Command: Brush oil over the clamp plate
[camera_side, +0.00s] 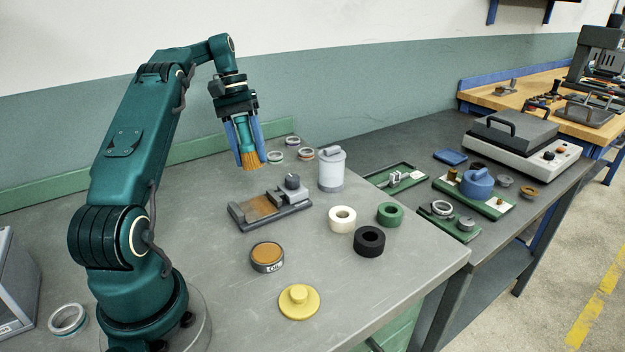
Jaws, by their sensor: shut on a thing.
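My gripper (243,128) has blue fingers and is shut on a brush (250,158) with orange-brown bristles pointing down. The brush hangs in the air above a grey clamp fixture (240,219), apart from it in the picture. The fixture lies on the grey table and has a brown-topped plate (262,206) and a block with a round knob (292,182). A round dark tin (267,257) with an amber top and a label reading "OIL" stands in front of the fixture. A yellow lid with a knob (299,301) lies flat beside it.
White (342,219), green (389,214) and black (369,241) rings lie right of the fixture. A white canister (331,169) and several small rings (292,141) stand behind. A loose ring (68,320) lies at lower left. A second bench at right holds green trays (395,178) and a lidded machine (515,142).

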